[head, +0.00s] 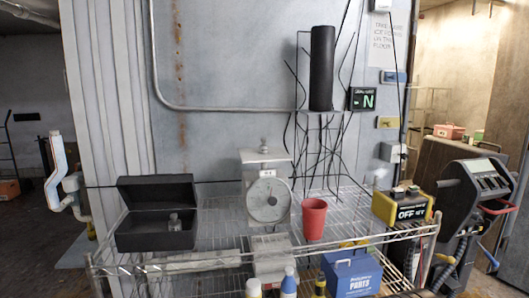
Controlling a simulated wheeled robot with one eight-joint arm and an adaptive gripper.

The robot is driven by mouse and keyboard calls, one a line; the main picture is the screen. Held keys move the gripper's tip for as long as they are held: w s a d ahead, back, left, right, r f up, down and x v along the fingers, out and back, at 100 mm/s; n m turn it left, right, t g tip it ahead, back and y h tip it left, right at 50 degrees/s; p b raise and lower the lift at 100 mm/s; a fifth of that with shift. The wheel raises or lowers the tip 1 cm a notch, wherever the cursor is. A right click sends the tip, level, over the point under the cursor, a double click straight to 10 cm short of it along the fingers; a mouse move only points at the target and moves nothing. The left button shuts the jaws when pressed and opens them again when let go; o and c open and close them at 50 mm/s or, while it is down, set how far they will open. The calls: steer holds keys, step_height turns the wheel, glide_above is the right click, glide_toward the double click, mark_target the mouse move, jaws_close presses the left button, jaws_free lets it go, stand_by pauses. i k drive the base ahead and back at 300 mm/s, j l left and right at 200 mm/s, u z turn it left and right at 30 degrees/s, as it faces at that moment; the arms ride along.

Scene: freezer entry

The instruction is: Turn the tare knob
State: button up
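A pale dial scale (250,182) stands on the wire shelf near the middle of the head view. Its round white dial (268,200) faces me. A small light-coloured knob-like part (264,146) sits upright on top of the scale. I cannot tell for sure whether this is the tare knob, and the dial markings are too small to read. My gripper is not in view, so its position relative to the scale does not show.
The wire shelf (205,262) also holds an open black box (157,240) at left, a red cup (314,218) close right of the scale, and a yellow-black box (402,205). Thin dark rods and a black cylinder (322,68) rise behind. A blue parts box (351,274) sits lower.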

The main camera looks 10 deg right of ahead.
mark_target(272, 201)
steer(key=l+u, duration=0.35)
steer(key=l, duration=1.3)
